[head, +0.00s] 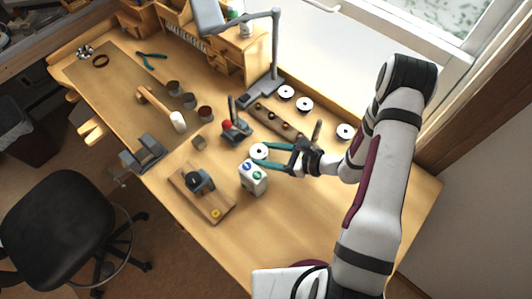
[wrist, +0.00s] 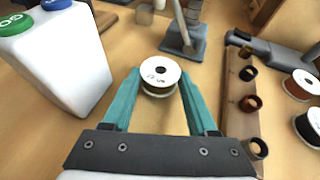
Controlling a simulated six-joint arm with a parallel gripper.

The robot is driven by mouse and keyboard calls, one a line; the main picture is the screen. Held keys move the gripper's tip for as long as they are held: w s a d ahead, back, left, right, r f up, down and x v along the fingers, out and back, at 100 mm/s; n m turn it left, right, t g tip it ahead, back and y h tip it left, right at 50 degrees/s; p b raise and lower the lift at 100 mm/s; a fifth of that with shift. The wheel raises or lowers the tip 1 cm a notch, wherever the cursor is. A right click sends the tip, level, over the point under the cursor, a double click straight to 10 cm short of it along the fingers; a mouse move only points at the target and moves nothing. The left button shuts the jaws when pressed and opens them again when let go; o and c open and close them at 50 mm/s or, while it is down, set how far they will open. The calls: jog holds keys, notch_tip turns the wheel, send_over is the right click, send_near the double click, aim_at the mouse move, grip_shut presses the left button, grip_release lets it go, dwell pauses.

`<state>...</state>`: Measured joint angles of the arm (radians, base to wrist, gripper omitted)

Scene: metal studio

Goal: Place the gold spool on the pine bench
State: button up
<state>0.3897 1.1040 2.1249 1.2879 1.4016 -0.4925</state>
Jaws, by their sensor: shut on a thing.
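The gold spool (wrist: 160,76) has white end discs, a small dark centre hole and a gold-tan band low between the discs. It also shows in the head view (head: 259,151). My gripper (wrist: 158,88) has its teal fingers closed on the spool's two sides, and the spool is upright between the tips. The head view shows my gripper (head: 262,153) reaching left over the middle of the pine bench (head: 300,215). I cannot tell whether the spool touches the bench top or hangs just above it.
A white container (head: 253,178) with blue and green caps stands close by my gripper. A wooden strip (head: 280,124) with small rings lies behind. Other spools (head: 304,105) stand near the window. A lamp (head: 262,92) and a board (head: 210,203) are nearby. The front right bench is clear.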

jog(key=shift+f, duration=0.25)
jog(key=shift+f, duration=0.1)
jog(key=o, duration=1.4)
